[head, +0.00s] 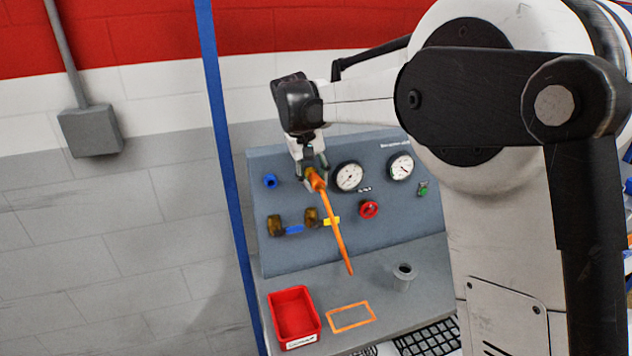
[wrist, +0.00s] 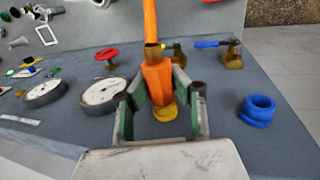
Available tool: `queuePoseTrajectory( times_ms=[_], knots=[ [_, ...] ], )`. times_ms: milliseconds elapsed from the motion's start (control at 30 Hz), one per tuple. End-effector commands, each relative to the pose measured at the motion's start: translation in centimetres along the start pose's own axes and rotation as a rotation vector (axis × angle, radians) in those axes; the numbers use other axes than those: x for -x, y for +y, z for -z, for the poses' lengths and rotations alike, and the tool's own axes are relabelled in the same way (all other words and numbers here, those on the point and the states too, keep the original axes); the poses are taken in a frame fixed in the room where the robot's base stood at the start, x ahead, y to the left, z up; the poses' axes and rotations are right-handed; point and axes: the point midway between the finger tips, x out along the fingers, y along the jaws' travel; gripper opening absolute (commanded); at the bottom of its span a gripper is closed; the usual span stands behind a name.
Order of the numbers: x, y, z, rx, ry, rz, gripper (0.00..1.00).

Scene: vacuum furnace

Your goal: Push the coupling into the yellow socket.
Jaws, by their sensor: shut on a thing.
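My gripper (head: 313,178) is shut on the orange coupling (wrist: 157,84), close to the sloped grey panel. It also shows in the wrist view (wrist: 160,108), with a finger on each side of the coupling. An orange hose (head: 336,231) runs from the coupling and hangs down over the panel. The yellow socket (wrist: 166,113) shows at the coupling's end, between the fingers, and lines up with it in the wrist view. I cannot tell whether the coupling's end is inside the socket or just in front of it. In the head view, the gripper hides the socket.
A blue socket (head: 270,181) sits left of my gripper. Two gauges (head: 350,177) (head: 400,166), a red knob (head: 368,210) and valves with blue (head: 293,230) and yellow (head: 331,221) handles stand out from the panel. A red bin (head: 309,329) and grey cup (head: 403,277) stand below.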

Motion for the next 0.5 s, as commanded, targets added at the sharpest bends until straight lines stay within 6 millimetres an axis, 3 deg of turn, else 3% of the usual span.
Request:
queuePoseTrajectory(
  times_ms=[67,100,267,500],
  knots=[
    [0.04,0.01,0.17,0.0,0.002,0.0,0.0],
    [0.05,0.01,0.2,0.0,0.002,0.0,0.2],
    [0.04,0.01,0.17,0.0,0.002,0.0,0.41],
    [0.04,0.0,0.14,0.0,0.001,0.0,0.41]
  ],
)
